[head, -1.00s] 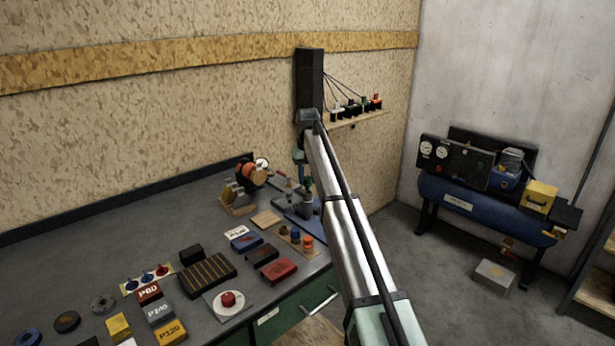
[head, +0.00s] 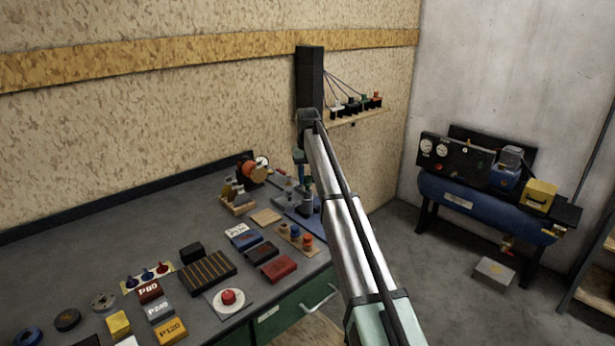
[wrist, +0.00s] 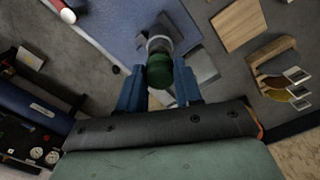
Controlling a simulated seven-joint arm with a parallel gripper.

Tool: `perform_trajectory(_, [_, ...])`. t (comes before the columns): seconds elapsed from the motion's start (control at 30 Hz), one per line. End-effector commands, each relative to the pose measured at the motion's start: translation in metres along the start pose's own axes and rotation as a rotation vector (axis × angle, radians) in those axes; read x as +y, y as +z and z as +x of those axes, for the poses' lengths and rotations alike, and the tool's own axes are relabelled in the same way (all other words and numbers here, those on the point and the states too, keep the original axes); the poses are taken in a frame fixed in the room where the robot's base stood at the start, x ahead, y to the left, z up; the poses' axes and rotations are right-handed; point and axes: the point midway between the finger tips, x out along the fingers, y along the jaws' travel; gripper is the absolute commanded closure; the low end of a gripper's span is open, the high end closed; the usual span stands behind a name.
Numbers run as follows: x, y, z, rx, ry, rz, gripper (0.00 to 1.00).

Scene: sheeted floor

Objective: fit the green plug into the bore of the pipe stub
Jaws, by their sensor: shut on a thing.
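The green plug (wrist: 160,72) is between the blue fingers of my gripper (wrist: 159,86) in the wrist view, and the fingers are shut on it. A grey round piece (wrist: 159,43), apparently the pipe stub, shows just past the plug's far end, in line with it. I cannot tell whether the plug touches it or has entered the bore; the bore is hidden. In the head view a grey cylindrical piece (head: 306,203) stands upright on a blue mat (head: 303,224), and my gripper (head: 308,184) is directly above it, partly hidden by my arm.
A wooden square (head: 265,217) and a wooden rack with small coloured pieces (head: 296,240) lie close by on the bench. A wooden holder (head: 238,205) stands behind. Sanding blocks and a red button (head: 228,297) are nearer. A blue compressor (head: 470,205) stands on the floor at right.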

Motion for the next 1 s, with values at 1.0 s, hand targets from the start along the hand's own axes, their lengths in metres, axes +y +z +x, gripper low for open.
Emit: perform_trajectory(1.0, [0.0, 0.0, 0.02, 0.0, 0.0, 0.0, 0.97])
